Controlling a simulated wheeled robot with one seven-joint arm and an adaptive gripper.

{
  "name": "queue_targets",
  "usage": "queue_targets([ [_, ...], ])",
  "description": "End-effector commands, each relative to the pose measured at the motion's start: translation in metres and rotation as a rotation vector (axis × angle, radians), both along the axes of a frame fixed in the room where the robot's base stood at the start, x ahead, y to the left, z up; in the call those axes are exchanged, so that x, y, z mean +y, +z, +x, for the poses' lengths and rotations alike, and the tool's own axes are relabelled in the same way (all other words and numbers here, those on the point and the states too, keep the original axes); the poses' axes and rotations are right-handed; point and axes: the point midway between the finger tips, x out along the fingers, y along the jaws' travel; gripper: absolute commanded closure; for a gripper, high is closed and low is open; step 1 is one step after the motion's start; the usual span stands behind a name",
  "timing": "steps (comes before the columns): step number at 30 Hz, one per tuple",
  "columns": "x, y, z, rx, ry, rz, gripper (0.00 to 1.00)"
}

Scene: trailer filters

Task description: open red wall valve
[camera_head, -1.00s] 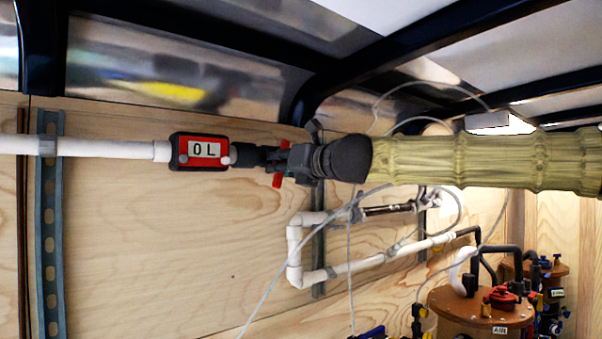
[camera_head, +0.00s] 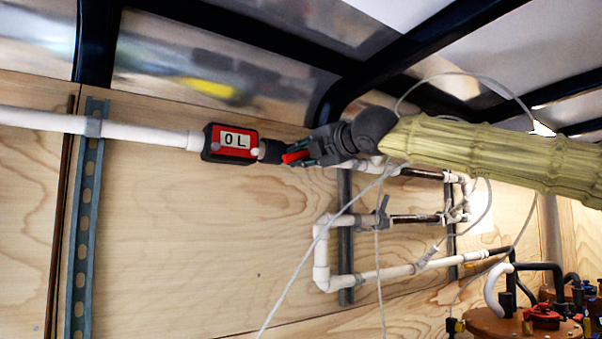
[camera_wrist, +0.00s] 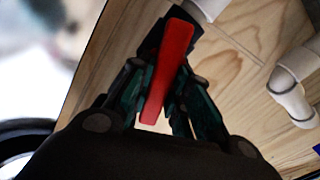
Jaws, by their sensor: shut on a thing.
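The red valve handle (camera_head: 297,156) sits on the white wall pipe, just right of the flow meter, and lies about in line with the pipe in the head view. My gripper (camera_head: 303,153) reaches it from the right and is shut on it. In the wrist view the red handle (camera_wrist: 169,70) runs lengthwise between the two fingers of my gripper (camera_wrist: 160,95), with its far end beyond the fingertips. The dark valve body behind the handle is mostly hidden.
A red flow meter (camera_head: 230,142) reading "0 L" joins the white pipe (camera_head: 140,132). Lower white pipes (camera_head: 322,250) and thin hanging cables are below my arm. Brown filter tanks (camera_head: 500,325) stand at lower right. Dark beams cross the ceiling.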

Motion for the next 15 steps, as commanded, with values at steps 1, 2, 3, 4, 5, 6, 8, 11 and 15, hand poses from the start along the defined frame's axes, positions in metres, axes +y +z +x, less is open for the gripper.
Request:
queue_targets([
  [1,-0.0001,-0.0049,0.0003,0.022,-0.002,0.033,1.00],
  [2,0.0005,-0.0046,0.0002,0.038,-0.001,0.053,1.00],
  [3,0.0006,-0.0035,0.0000,0.055,-0.001,0.079,1.00],
  [4,0.0007,-0.0026,-0.0001,0.070,-0.001,0.099,1.00],
  [5,0.0009,-0.0020,-0.0004,0.083,-0.001,0.116,1.00],
  [6,0.0008,-0.0011,-0.0004,0.100,-0.001,0.140,1.00],
  [8,0.0004,0.0001,-0.0002,0.124,-0.002,0.172,1.00],
  [11,0.0008,0.0018,-0.0002,0.157,-0.001,0.217,1.00],
  [15,0.0013,0.0043,-0.0006,0.191,-0.001,0.264,1.00],
])
